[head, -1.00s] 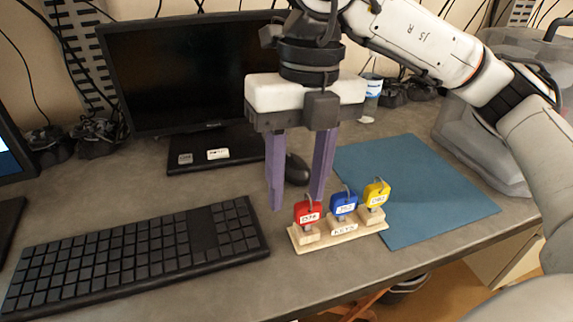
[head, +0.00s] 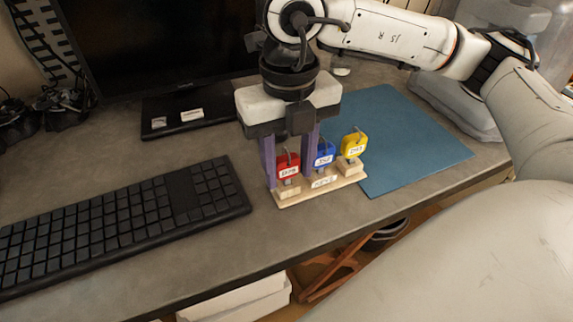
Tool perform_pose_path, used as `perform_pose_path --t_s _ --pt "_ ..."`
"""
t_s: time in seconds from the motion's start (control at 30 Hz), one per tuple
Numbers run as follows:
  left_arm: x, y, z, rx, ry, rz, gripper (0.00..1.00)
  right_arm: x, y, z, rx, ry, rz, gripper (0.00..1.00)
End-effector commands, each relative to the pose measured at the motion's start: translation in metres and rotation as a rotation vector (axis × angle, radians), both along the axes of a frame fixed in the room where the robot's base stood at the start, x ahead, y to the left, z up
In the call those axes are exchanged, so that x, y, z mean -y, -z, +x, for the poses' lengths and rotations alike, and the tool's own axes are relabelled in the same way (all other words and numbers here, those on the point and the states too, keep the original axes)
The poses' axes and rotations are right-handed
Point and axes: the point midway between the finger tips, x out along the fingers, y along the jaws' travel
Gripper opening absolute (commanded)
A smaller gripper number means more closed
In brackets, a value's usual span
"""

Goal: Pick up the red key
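The red key (head: 288,167) stands upright at the left end of a small wooden key stand (head: 322,183) on the desk. A blue key (head: 325,155) stands in the middle and a yellow key (head: 354,144) at the right end. My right gripper (head: 289,165) is open and points down at the stand. One purple finger is left of the red key, the other right of it, between the red and blue keys. Whether the fingers touch the red key cannot be told. My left gripper is not in view.
A black keyboard (head: 120,225) lies left of the stand. A monitor (head: 165,45) stands behind, its base bearing small labels. A blue mat (head: 410,140) lies to the right. The desk's front edge is close before the stand, with a bin and white box below.

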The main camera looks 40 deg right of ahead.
Motion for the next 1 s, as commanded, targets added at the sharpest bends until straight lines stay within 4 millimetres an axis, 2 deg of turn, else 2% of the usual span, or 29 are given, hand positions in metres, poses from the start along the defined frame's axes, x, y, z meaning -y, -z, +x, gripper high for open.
perform_pose_path --t_s 0.2,0.37,0.63,0.77,1.0 --pt "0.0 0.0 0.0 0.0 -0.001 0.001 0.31 0.0 0.001 0.0 0.0 0.0 0.0 0.37" --pt "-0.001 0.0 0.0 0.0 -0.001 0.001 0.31 0.0 0.0 0.0 0.001 0.0 0.001 0.12" --pt "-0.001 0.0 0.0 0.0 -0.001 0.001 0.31 0.0 -0.003 0.001 0.002 0.0 0.001 0.12" --pt "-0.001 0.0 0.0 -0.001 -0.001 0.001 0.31 -0.001 -0.019 0.001 0.005 0.001 0.002 0.12" --pt "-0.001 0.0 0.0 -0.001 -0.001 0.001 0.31 -0.001 -0.069 0.001 0.006 -0.001 0.003 0.12"
